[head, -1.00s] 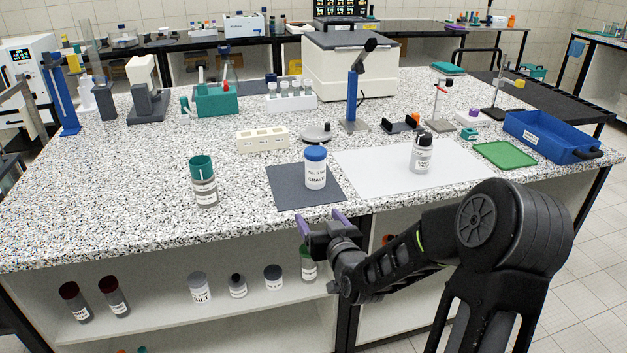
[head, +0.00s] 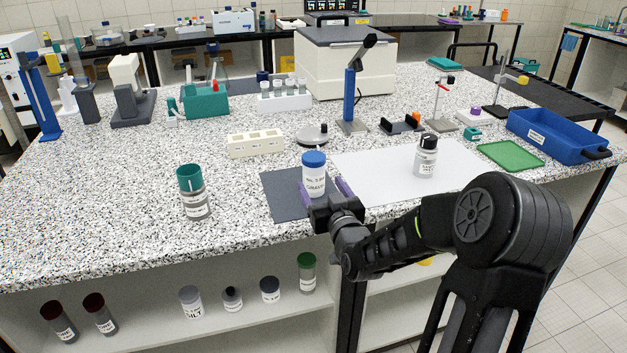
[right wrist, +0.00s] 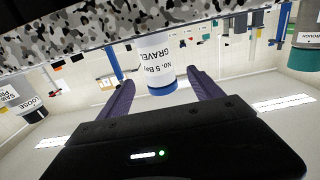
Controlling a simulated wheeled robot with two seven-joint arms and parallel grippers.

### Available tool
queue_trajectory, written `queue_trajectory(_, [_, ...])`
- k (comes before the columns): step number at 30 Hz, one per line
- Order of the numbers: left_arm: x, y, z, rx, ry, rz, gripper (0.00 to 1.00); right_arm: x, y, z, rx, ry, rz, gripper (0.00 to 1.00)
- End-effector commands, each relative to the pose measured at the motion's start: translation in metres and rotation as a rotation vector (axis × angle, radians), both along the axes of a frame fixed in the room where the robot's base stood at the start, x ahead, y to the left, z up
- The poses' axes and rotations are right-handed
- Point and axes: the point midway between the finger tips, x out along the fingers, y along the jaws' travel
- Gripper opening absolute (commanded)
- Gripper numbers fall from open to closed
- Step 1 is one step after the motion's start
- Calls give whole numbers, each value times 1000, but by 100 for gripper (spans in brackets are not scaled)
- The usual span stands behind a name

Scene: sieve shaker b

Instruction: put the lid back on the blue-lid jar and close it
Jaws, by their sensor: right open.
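The blue-lid jar (head: 314,181) stands upright on the dark grey mat (head: 282,196). It is white with a "GRAVEL" label, and its blue lid (head: 314,159) sits on top; I cannot tell how tightly. My right gripper (head: 324,188) is open at the near side of the jar, with its purple fingers spread to either side. In the right wrist view the jar (right wrist: 158,58) appears upside down, with its blue lid (right wrist: 162,90) between the open fingers (right wrist: 160,78), and no clear contact shows. My left gripper is not in view.
A teal-lidded jar (head: 194,195) stands to the left. A small black-capped bottle (head: 426,160) stands on the white sheet (head: 385,175) to the right. A cream block with holes (head: 256,144) and a round grey-white object (head: 312,137) lie behind. Several jars sit on the shelf below.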

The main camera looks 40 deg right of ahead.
Motion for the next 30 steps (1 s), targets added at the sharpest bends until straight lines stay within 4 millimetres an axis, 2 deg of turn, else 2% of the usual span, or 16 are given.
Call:
queue_trajectory(3, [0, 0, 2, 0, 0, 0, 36, 9, -3, 0, 2, -1, -1, 75])
queue_trajectory(14, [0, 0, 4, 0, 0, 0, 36, 12, -5, 1, 2, -1, -1, 75])
queue_trajectory(24, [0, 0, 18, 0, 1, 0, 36, 52, -21, 2, 3, 0, 0, 75])
queue_trajectory(30, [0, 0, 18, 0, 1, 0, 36, 58, -23, 1, 2, -1, -1, 75])
